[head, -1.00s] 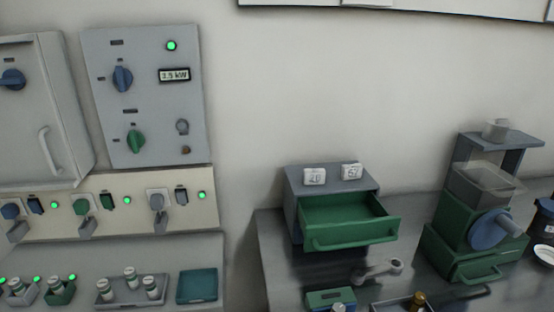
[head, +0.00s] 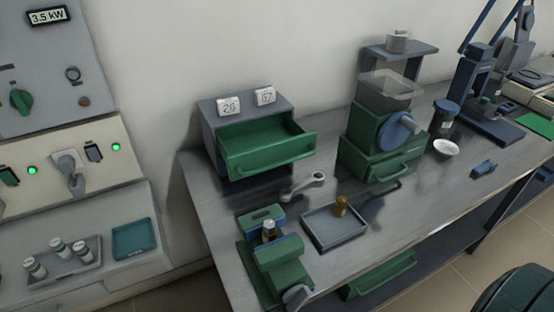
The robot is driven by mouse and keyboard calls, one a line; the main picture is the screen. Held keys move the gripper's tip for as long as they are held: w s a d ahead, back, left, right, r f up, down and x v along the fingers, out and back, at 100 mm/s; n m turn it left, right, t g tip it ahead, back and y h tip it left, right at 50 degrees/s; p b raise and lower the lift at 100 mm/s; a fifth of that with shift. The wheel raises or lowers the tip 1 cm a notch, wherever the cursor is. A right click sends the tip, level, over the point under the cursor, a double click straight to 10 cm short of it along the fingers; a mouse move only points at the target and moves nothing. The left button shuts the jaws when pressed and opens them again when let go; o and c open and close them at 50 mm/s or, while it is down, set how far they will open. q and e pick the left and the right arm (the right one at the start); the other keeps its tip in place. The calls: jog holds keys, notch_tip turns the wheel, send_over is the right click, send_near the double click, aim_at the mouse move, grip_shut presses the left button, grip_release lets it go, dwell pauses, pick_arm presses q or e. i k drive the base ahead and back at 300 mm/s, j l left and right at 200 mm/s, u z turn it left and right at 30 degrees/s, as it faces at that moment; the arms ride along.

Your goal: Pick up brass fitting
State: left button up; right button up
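A small brass-coloured fitting (head: 341,206) stands upright in a shallow grey tray (head: 318,239) on the metal workbench. It is near the tray's back right part. To the left of the tray is a green vise (head: 278,262) with a small pale and dark piece (head: 269,231) at its jaws; I cannot tell exactly what that piece is. Neither of my grippers shows in the head view.
A cabinet with an open green drawer (head: 265,146) and a green grinder-like machine (head: 385,130) stand farther back. A white dish (head: 446,148) and blue block (head: 484,168) lie to the right.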

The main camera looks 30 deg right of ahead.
aim_at(267, 238)
jog(key=k, duration=0.65)
jog(key=z, duration=2.35)
jog(key=k+j, duration=0.2)
jog(key=j, duration=0.2)
jog(key=k+j, duration=0.15)
jog(key=j, duration=0.25)
jog(key=k+j, duration=0.2)
jog(key=j, duration=0.2)
jog(key=k+j, duration=0.15)
jog(key=j, duration=0.25)
jog(key=k+j, duration=0.2)
jog(key=j, duration=0.2)
